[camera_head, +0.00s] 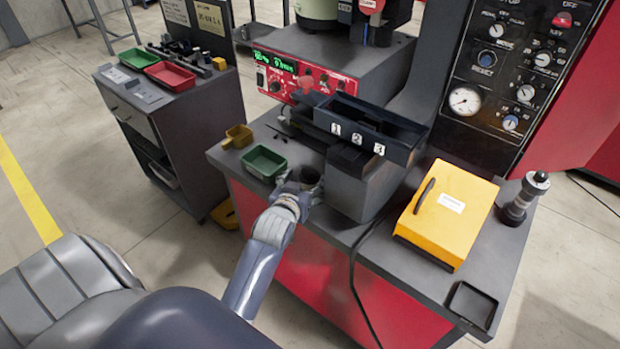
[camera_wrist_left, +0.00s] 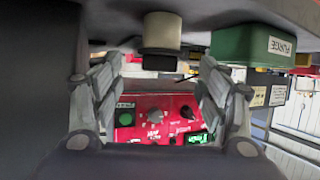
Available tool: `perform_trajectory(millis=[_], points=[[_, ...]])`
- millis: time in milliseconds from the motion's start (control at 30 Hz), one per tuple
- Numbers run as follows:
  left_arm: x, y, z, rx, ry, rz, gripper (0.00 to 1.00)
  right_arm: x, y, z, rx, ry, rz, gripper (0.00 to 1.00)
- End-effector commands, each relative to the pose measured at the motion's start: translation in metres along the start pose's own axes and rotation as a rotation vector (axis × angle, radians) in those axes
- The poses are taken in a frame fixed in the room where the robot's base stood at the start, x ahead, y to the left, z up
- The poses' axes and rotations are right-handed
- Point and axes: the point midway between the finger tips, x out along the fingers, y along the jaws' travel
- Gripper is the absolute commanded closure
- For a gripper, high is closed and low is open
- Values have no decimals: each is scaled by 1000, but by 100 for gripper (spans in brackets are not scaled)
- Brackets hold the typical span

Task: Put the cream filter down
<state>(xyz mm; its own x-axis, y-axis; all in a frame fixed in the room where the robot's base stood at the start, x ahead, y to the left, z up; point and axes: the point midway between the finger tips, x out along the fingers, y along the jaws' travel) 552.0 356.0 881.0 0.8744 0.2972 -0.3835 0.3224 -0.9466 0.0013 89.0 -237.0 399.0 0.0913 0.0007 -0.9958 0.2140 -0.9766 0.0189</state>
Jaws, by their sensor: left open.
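The cream filter (camera_wrist_left: 161,31) is a short cream cylinder with a darker band at one end. In the left wrist view, which is turned over, it stands against the grey worktop at the top. My left gripper (camera_wrist_left: 160,72) is open, with one finger on each side of the filter and a gap on both sides. In the head view my left gripper (camera_head: 299,189) is low over the worktop's front edge. A dark round top (camera_head: 309,175) shows beside it there; I cannot tell whether this is the filter. My right gripper is not in view.
A green tray (camera_head: 264,162) and a small yellow bin (camera_head: 238,136) lie left of the gripper. A dark block with a numbered bin (camera_head: 370,128) stands close on the right. A yellow case (camera_head: 447,213) lies further right. A red control panel (camera_head: 304,80) is behind.

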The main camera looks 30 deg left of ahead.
Motion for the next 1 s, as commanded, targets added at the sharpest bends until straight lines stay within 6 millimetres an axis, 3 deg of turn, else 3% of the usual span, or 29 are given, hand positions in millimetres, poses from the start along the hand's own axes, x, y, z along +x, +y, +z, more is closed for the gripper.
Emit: perform_trajectory(millis=[167, 533, 900, 1000], points=[[10, 0, -5, 1, 1, -1, 32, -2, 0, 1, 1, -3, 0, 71], [57, 0, -6, 2, 0, -1, 32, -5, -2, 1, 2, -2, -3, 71], [64, 0, -6, 1, 0, -1, 32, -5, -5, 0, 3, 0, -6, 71], [64, 0, -6, 1, 0, -1, 55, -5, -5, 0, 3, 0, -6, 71]])
